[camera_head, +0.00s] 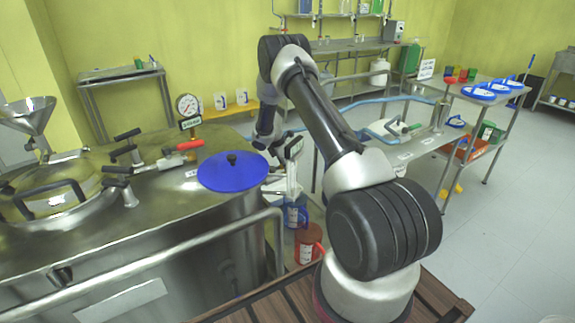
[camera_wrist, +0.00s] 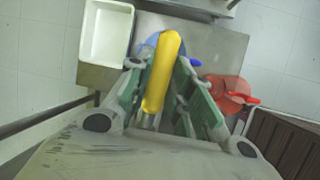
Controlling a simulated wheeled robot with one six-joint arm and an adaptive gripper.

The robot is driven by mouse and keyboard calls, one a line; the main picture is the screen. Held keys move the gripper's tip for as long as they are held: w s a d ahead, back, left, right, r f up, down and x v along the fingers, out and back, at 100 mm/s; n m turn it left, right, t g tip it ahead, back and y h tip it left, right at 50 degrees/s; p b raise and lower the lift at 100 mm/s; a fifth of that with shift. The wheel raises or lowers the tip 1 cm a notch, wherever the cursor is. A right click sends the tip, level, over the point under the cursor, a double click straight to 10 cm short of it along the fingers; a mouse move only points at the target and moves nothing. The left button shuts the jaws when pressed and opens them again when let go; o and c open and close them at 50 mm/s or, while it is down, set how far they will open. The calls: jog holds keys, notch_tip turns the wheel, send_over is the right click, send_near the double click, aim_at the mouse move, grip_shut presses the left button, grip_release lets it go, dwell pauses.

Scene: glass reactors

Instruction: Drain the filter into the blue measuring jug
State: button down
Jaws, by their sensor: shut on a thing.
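In the wrist view a yellow valve handle (camera_wrist: 163,65) lies lengthwise between the green-padded fingers of my gripper (camera_wrist: 165,90), which is shut on it. The blue measuring jug (camera_wrist: 147,48) shows behind and below the handle, mostly hidden by it and the fingers. In the head view the blue jug (camera_head: 294,217) stands low beside the steel vessel, below my gripper (camera_head: 288,186). The filter's outlet, and any liquid in the jug, cannot be made out.
A red jug (camera_wrist: 228,92) stands right of the blue one, also in the head view (camera_head: 308,245). A white bin (camera_wrist: 106,33) is at left in the wrist view. The steel vessel (camera_head: 150,215) carries a blue lid (camera_head: 232,172), close to my arm. Open floor (camera_head: 515,200) lies right.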

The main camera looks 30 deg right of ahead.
jog(key=shift+w, duration=0.2)
dwell(0.4)
jog(key=c, duration=1.3)
grip_release()
jog(key=v, duration=1.2)
jog(key=shift+s, duration=0.15)
jog(key=shift+r, duration=0.1)
